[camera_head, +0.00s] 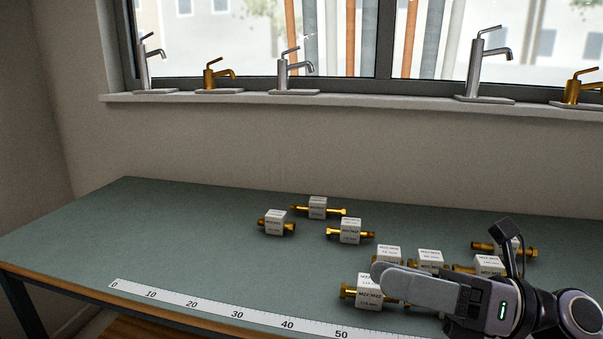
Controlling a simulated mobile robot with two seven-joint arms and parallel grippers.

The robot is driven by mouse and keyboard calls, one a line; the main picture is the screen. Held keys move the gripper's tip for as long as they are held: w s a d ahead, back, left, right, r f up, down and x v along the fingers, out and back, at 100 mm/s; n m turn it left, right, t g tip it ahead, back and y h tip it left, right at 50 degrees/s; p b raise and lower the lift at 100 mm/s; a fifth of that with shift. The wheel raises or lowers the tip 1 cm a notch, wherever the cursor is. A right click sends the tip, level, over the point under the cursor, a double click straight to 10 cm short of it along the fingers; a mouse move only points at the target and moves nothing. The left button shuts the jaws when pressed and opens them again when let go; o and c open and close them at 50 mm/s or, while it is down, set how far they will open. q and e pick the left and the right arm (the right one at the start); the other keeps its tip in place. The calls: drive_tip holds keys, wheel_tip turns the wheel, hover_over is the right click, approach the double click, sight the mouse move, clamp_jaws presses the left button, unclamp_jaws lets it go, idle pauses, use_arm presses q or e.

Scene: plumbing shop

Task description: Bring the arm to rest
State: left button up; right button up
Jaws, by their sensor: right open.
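My right gripper (384,276) is at the lower right of the head view, with its arm coming in from the right edge. Its grey fingers point left, and the gap between them is hard to see from this angle. It is over or just beside a brass fitting with a white label block (368,291) and hides part of it. I cannot tell whether they touch. Nothing shows held in the fingers. My left gripper is not in view.
Several labelled brass fittings lie on the green table (150,235), some close around my right gripper, others near the middle (317,208). A ruler strip (215,307) runs along the front edge. Taps (296,75) stand on the windowsill behind. The table's left side is clear.

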drive_tip(key=w+d+m+t+h, duration=0.2)
drive_tip(key=m+t, duration=0.5)
drive_tip(key=m, duration=0.2)
drive_tip(key=w+d+m+t+h, duration=0.2)
drive_tip(key=d+m+t+h, duration=0.1)
drive_tip(key=m+t, duration=0.5)
drive_tip(key=d+f+m+h, duration=0.7)
drive_tip(key=f+m+h, duration=0.5)
drive_tip(key=m, duration=0.5)
drive_tip(key=s+d+f+m+g+h, duration=0.25)
drive_tip(key=s+f+m+g, duration=0.35)
drive_tip(key=f, duration=0.5)
drive_tip(key=s+a+f+m+g, duration=0.1)
drive_tip(key=s+f+g, duration=0.4)
drive_tip(key=s, duration=0.2)
drive_tip(key=s+a+f+m+g, duration=0.2)
drive_tip(key=s+f+g, duration=0.3)
drive_tip(key=s, duration=0.3)
drive_tip(key=w+a+f+t+y+p, duration=0.2)
drive_tip(key=w+f+t+p, duration=0.2)
drive_tip(key=w+t, duration=0.2)
drive_tip(key=shift+a+f+n+t, duration=0.15)
drive_tip(key=shift+a+n+t, duration=0.15)
drive_tip(key=shift+t, duration=0.2)
